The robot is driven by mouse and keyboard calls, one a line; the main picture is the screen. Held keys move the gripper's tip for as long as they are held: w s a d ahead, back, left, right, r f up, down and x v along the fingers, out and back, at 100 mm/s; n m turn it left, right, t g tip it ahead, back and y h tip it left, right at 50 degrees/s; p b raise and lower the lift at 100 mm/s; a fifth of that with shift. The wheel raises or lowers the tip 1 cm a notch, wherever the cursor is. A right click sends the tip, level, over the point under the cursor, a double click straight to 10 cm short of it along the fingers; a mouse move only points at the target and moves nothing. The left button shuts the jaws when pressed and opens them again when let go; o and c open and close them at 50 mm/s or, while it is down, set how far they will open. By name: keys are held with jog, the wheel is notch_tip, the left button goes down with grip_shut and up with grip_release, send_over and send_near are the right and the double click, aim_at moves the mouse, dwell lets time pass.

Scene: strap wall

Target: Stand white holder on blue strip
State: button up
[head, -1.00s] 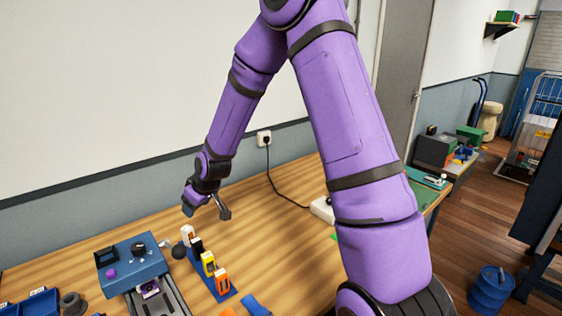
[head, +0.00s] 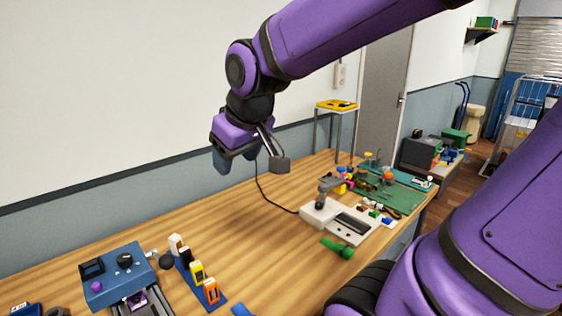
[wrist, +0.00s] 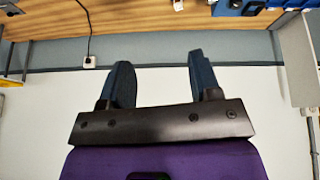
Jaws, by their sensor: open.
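The white holder (head: 176,243) stands roughly upright at the far end of the blue strip (head: 192,278), in line with a black, a yellow and an orange holder. At this size I cannot tell how squarely its foot sits on the strip. My gripper (head: 251,163) is open and empty. It is high above the table, up and to the right of the white holder, and clear of it. In the wrist view the two fingers (wrist: 158,68) are spread with nothing between them, facing the wall. A small white thing at the top edge there is too small to name.
Along the strip stand the black (head: 185,256), yellow (head: 197,272) and orange (head: 211,291) holders. A blue device (head: 118,268) is to the left. A pale console (head: 345,222) and a green object (head: 338,247) lie to the right. The table between is clear.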

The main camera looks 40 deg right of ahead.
jog(key=s+d+r+m, duration=0.1)
jog(key=s+r, duration=0.1)
jog(key=s, duration=0.8)
jog(key=shift+s, duration=0.4)
